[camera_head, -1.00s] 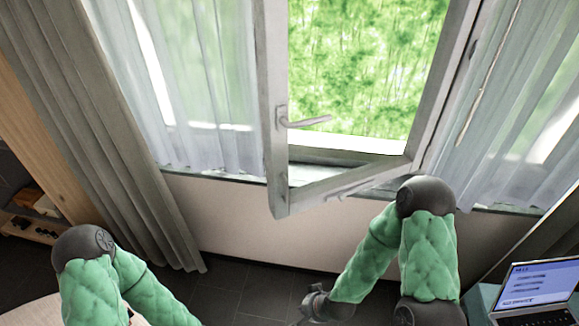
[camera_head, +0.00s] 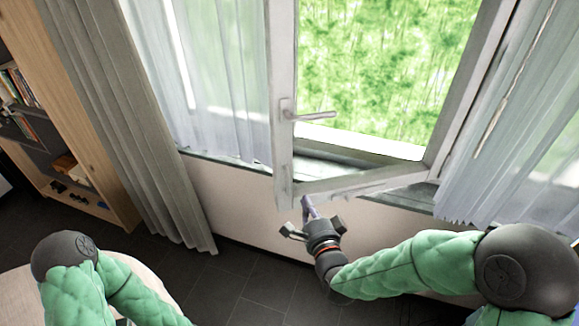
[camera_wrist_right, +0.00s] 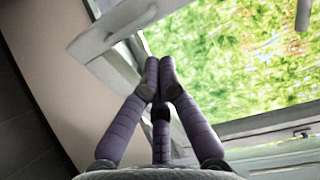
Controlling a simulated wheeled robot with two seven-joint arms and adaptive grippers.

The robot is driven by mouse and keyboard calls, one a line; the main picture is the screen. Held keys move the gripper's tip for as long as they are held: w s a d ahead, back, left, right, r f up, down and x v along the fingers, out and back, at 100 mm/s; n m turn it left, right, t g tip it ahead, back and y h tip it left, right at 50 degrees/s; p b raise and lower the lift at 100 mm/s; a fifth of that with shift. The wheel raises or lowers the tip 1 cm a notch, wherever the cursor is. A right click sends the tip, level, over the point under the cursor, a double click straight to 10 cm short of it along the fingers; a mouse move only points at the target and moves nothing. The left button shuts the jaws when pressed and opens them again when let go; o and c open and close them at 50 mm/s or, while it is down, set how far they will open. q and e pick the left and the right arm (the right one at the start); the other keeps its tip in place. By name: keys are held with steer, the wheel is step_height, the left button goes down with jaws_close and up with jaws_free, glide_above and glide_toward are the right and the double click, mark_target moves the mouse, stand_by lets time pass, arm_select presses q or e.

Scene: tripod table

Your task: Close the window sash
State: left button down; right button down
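The window sash (camera_head: 283,150) stands swung open into the room, its free edge with the handle (camera_head: 300,115) at the left and its hinge side at the right. A pale corner of the sash frame (camera_wrist_right: 120,25) shows in the right wrist view. My right gripper (camera_head: 307,203) is just below the sash's lower free corner in the head view. In the right wrist view its purple fingers (camera_wrist_right: 160,70) meet at the tips, with nothing seen between them. I cannot tell whether they touch the sash. My left gripper is out of view.
Sheer curtains (camera_head: 215,80) hang on both sides of the window, with a grey curtain (camera_head: 135,120) at the left. The sill (camera_head: 395,192) runs beneath. A wooden shelf (camera_head: 95,200) stands far left. Dark floor (camera_head: 250,285) lies open below the window.

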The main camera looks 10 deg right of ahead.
steer(key=r, duration=0.1)
glide_toward(291, 160)
steer(key=shift+t, duration=0.3)
steer(key=w, duration=0.7)
steer(key=shift+w+f+b, duration=0.1)
steer(key=shift+f+b, duration=0.1)
steer(key=shift+b, duration=0.2)
